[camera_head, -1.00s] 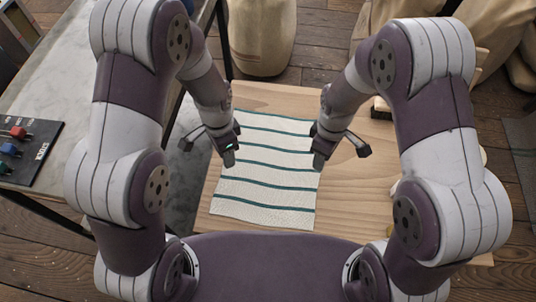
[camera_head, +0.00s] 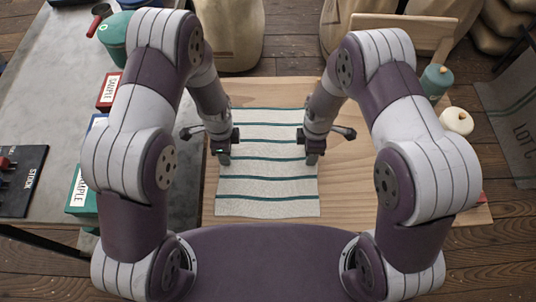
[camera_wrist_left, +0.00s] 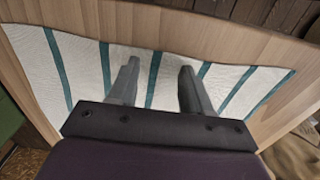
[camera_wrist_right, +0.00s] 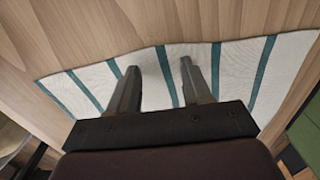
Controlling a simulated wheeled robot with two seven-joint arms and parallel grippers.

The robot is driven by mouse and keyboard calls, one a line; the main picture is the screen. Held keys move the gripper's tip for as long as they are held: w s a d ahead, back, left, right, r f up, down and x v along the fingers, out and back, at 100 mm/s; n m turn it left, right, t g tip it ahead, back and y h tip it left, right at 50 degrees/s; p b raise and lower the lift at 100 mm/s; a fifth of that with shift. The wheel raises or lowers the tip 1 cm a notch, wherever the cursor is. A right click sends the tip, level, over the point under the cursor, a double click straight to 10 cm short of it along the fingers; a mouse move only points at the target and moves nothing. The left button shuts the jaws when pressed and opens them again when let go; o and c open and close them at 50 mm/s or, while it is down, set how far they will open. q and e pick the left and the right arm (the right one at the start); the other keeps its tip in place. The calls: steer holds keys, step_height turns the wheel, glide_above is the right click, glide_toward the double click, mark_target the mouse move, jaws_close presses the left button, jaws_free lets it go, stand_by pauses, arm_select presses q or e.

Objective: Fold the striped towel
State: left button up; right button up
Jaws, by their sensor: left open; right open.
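The striped towel (camera_head: 268,185), white with several teal stripes, lies flat and spread out on the wooden table. It also shows in the left wrist view (camera_wrist_left: 130,68) and the right wrist view (camera_wrist_right: 230,65). My left gripper (camera_head: 224,158) is open at the towel's left edge, about halfway along it. My right gripper (camera_head: 312,158) is open at the towel's right edge, opposite the left one. In the wrist views both pairs of fingers, left (camera_wrist_left: 158,85) and right (camera_wrist_right: 160,85), point over the towel with nothing between them. Whether the fingertips touch the cloth I cannot tell.
The wooden table (camera_head: 355,190) has bare room right of the towel. A teal bottle (camera_head: 436,80) and a round cream object (camera_head: 457,121) are at its right. A grey side table (camera_head: 50,90) at left holds SAMPLE boxes (camera_head: 82,190) and a dark board (camera_head: 20,180). Sacks stand behind.

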arm_select(q)
steer(key=shift+a, duration=0.1)
arm_select(e)
steer(key=shift+a, duration=0.1)
arm_select(q)
steer(key=shift+f, duration=0.3)
arm_select(e)
steer(key=shift+f, duration=0.3)
arm_select(q)
steer(key=shift+s+r, duration=0.1)
steer(key=c, duration=0.4)
arm_select(e)
steer(key=shift+s+r, duration=0.1)
steer(key=c, duration=0.4)
arm_select(q)
jaws_close()
arm_select(e)
jaws_close()
